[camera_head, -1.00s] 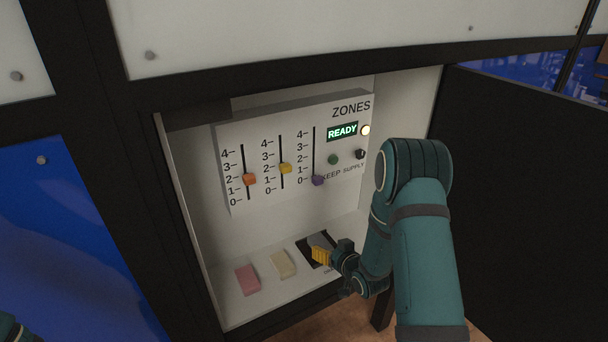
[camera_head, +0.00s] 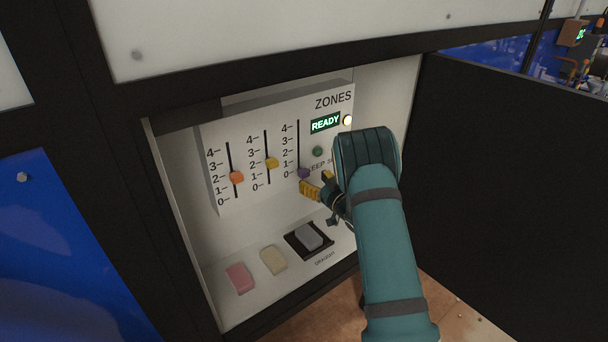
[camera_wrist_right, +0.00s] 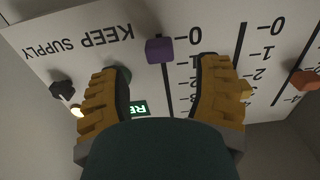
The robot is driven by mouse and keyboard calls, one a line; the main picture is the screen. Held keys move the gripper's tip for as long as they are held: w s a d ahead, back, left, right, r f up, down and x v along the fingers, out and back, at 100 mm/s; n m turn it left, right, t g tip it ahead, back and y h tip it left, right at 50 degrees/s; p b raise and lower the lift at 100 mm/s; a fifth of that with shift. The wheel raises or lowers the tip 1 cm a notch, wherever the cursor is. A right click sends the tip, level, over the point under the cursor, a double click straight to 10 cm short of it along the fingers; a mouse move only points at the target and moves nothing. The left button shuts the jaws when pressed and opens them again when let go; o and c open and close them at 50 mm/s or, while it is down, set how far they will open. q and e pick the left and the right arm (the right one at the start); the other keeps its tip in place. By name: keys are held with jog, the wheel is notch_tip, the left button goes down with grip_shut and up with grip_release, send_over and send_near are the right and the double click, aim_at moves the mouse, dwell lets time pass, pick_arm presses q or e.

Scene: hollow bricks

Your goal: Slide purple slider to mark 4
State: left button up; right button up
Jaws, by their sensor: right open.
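The purple slider (camera_head: 304,172) sits at the bottom of the rightmost slot, by mark 0. It also shows in the right wrist view (camera_wrist_right: 159,49), where the panel appears upside down. My right gripper (camera_head: 312,187) is open, just in front of and slightly below the purple slider. In the wrist view its two yellow fingers (camera_wrist_right: 162,68) are spread apart, with the slider between their directions and just past the tips; contact cannot be told. The marks panel (camera_head: 222,203) has a scale from 0 to 4 beside each slot. My left gripper is out of view.
An orange slider (camera_head: 236,177) and a yellow slider (camera_head: 271,162) stand left of the purple one. A green button (camera_head: 317,151) is close to my right wrist. Pink (camera_head: 239,278), cream (camera_head: 273,260) and grey (camera_head: 308,237) blocks lie on the cabinet floor. An open black door (camera_head: 500,190) stands to the right.

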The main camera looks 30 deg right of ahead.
aim_at(306, 174)
jog(key=shift+w+a, duration=0.2)
jog(key=shift+w, duration=2.5)
jog(key=c, duration=1)
grip_shut()
jog(key=shift+r, duration=0.1)
